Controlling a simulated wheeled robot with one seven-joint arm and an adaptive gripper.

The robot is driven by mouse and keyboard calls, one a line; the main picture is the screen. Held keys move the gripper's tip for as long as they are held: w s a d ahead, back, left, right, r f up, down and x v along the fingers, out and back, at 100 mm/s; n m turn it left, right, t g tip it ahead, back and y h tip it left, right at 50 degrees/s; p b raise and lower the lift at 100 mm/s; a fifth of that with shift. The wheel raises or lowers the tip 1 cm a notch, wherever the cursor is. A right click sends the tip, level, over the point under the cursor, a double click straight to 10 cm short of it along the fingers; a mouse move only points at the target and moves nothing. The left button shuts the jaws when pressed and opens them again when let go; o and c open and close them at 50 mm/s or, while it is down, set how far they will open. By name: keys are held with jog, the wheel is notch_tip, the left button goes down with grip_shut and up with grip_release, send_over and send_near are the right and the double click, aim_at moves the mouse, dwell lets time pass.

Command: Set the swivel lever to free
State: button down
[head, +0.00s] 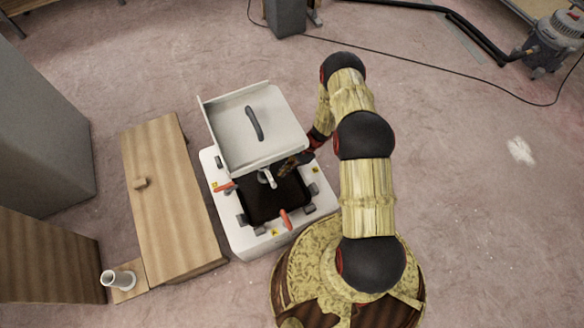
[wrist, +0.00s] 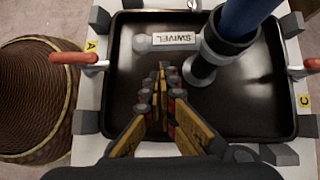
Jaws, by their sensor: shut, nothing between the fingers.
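The swivel lever (wrist: 172,41) is a grey bar with a white label reading SWIVEL. In the wrist view it runs left to right from a rounded end at the left to a dark round collar on a post (wrist: 202,68). My gripper (wrist: 163,70) is shut and empty, with its fingertips just below the lever in the picture; I cannot tell whether they touch it. In the head view my gripper (head: 296,163) is beside the grey post (head: 267,177), over the black recessed top; the lever is too small to make out there.
The black tray (wrist: 255,118) sits in a white box (head: 247,241) with red-handled clamps (wrist: 75,58) (head: 286,220) around its rim. A pale panel with a dark handle (head: 254,123) stands above the box's back. A wooden cabinet (head: 165,200) stands to the left.

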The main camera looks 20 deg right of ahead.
aim_at(270, 178)
jog(key=shift+s+a+f, duration=0.1)
jog(key=shift+a+f, duration=0.1)
jog(key=shift+a, duration=0.75)
jog(key=shift+s+a+f+b, duration=0.1)
jog(key=shift+s+a+b, duration=0.05)
jog(key=shift+a, duration=0.25)
jog(key=shift+s+a+b, duration=0.1)
jog(key=shift+a+b, duration=0.05)
jog(key=shift+a, duration=0.25)
